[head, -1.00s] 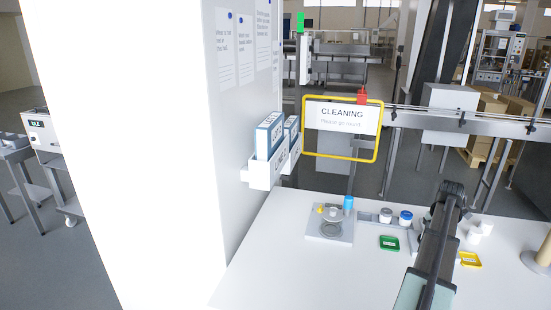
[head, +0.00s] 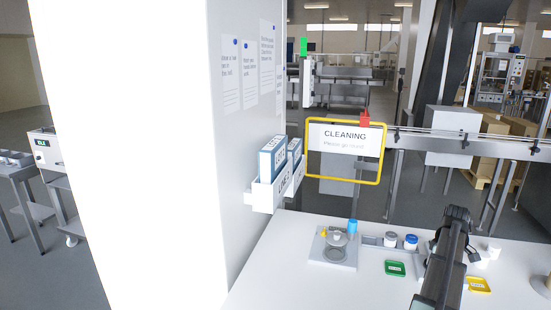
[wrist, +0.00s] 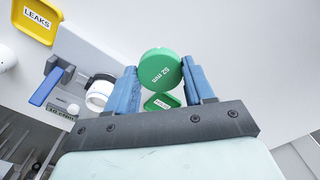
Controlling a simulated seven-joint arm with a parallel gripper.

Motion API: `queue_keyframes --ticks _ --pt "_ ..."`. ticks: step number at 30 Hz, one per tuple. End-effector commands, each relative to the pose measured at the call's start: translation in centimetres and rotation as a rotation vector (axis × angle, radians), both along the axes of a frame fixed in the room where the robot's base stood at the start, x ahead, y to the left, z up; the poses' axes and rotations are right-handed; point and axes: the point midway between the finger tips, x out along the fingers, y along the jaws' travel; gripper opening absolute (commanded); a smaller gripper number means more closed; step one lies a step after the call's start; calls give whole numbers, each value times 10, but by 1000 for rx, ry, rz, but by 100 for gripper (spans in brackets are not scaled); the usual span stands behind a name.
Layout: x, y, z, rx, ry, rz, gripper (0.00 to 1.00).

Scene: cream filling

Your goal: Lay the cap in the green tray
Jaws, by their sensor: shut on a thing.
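The green cap (wrist: 160,69), marked "62 mm", is between the two blue fingers of my gripper (wrist: 162,82) in the wrist view. The fingers are shut on it. The green tray (wrist: 150,106) shows just below the cap in that picture, partly covered by the cap and fingers. The cap looks to be held apart from the tray, though the gap is hard to judge. In the head view the green tray (head: 395,268) lies on the white table, left of my arm. My gripper and the cap cannot be made out there.
A yellow tray (head: 478,285), labelled "LEAKS" in the wrist view (wrist: 38,18), lies right of my arm. Jars (head: 411,241) and a grey fixture (head: 334,248) stand behind and left of the green tray. A blue-handled clamp (wrist: 47,86) sits near a white cup (wrist: 99,94). The table's front left is clear.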

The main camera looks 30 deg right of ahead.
Motion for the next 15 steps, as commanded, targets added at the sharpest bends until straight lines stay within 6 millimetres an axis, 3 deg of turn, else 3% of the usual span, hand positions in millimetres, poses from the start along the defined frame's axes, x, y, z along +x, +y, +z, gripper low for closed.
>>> queue_keyframes --ticks 15 --pt "-9 21 -2 2 5 -743 20"
